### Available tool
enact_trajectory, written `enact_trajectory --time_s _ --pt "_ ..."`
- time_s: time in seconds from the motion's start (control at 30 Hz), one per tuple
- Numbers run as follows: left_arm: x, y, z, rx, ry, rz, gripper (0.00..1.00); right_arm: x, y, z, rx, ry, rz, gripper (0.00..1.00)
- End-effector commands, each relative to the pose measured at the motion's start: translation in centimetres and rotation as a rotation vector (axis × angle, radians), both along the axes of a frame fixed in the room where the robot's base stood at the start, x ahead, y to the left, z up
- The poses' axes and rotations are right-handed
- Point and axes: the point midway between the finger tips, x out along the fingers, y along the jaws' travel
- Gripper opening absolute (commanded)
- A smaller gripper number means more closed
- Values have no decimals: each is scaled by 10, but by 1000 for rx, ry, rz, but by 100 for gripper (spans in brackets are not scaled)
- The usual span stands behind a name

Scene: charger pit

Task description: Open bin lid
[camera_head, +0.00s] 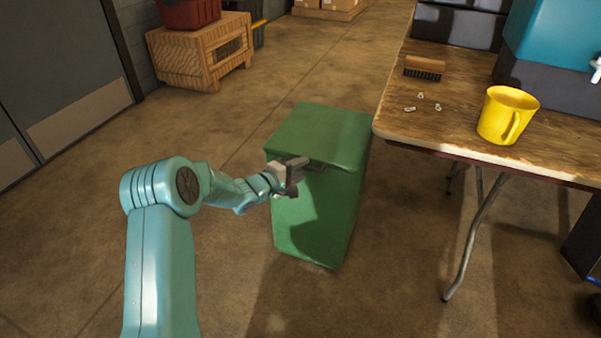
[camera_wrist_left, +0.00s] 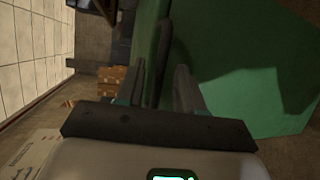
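A green bin (camera_head: 312,225) stands on the floor beside the table, and its lid (camera_head: 318,128) is closed. My left gripper (camera_head: 299,168) is at the front of the bin, just below the lid's front edge. In the left wrist view, a dark bar-like handle (camera_wrist_left: 160,60) stands between the two fingers of the left gripper (camera_wrist_left: 161,82). The fingers are apart, with a gap on each side of the handle. Green bin surface (camera_wrist_left: 245,75) fills the right of that view. My right gripper is in neither view.
A wooden table (camera_head: 455,120) stands right of the bin, with a yellow mug (camera_head: 497,118), a brush (camera_head: 424,68) and small bits on it. A wooden crate (camera_head: 190,62) with a red container (camera_head: 190,12) is at the back left. Floor left of the bin is clear.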

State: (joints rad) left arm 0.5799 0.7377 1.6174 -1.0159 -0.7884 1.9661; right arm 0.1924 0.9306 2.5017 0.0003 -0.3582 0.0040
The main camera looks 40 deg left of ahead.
Motion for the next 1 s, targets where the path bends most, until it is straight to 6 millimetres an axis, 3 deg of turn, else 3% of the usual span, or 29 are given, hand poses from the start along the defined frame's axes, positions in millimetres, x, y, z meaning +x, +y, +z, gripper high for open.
enact_trajectory --time_s 0.33,0.47,0.77,1.0 --pt "5 -1 -1 0 1 1 37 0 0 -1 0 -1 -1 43" --pt "5 -1 -1 0 1 0 0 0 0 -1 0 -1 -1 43" --pt "5 -2 2 -1 3 0 0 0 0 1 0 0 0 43" --pt "7 -12 18 -8 28 -1 0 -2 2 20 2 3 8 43"
